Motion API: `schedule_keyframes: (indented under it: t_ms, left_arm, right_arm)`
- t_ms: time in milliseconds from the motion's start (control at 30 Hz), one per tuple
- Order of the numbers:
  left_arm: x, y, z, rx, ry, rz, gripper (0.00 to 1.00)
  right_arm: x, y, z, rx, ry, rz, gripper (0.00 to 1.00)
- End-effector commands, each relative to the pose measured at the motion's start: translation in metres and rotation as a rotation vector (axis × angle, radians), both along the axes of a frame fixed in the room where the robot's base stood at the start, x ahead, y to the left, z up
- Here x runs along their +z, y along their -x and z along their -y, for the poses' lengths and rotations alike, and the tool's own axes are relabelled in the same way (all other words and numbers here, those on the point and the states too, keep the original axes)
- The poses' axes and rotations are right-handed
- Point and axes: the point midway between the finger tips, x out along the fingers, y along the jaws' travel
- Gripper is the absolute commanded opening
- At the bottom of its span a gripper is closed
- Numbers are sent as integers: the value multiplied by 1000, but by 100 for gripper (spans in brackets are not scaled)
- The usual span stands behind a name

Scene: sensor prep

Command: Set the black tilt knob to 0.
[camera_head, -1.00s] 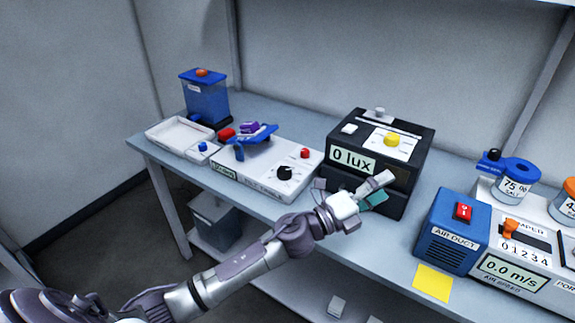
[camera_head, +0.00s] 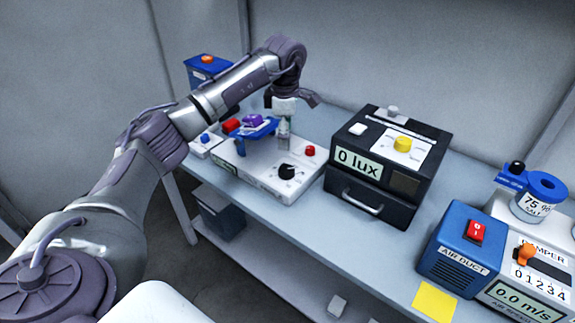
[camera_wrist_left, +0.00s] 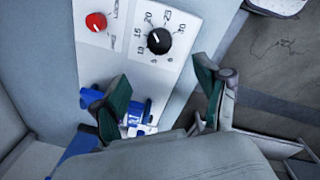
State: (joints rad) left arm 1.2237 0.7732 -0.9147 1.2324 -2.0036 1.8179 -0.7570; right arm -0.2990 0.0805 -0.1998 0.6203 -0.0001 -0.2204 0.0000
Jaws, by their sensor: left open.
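The black tilt knob (camera_head: 287,171) sits on the white tilt table panel, near its front right. In the left wrist view the black knob (camera_wrist_left: 159,40) has a white pointer line and is ringed by a printed number scale; the pointer tilts up and left, but I cannot tell the exact value. My left gripper (camera_head: 284,135) points down over the panel, just behind and beside the knob. In the left wrist view its two green-padded fingers (camera_wrist_left: 165,100) are apart, with the knob beyond them and nothing held. My right gripper is not in view.
The black lux box (camera_head: 370,208) stands close on the right. A blue air duct box (camera_head: 455,255) is farther right.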

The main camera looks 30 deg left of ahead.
Motion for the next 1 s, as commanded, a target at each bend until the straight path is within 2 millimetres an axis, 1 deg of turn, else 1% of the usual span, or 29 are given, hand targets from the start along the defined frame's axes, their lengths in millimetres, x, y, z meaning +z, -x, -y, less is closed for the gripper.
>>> schedule_keyframes:
  t_ms: [300,500,600,700,1000]
  left_arm:
    - [-66,-2,0,-1,3,-6,74]
    - [-102,-4,-1,-1,4,-3,74]
    - [-114,-5,-1,-1,5,-2,74]
    - [-121,-6,-2,0,5,-1,74]
    - [-125,-7,-2,-1,4,1,74]
  right_arm:
    - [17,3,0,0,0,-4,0]
    - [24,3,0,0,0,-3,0]
    - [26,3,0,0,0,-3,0]
    - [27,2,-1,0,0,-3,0]
    - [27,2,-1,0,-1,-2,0]
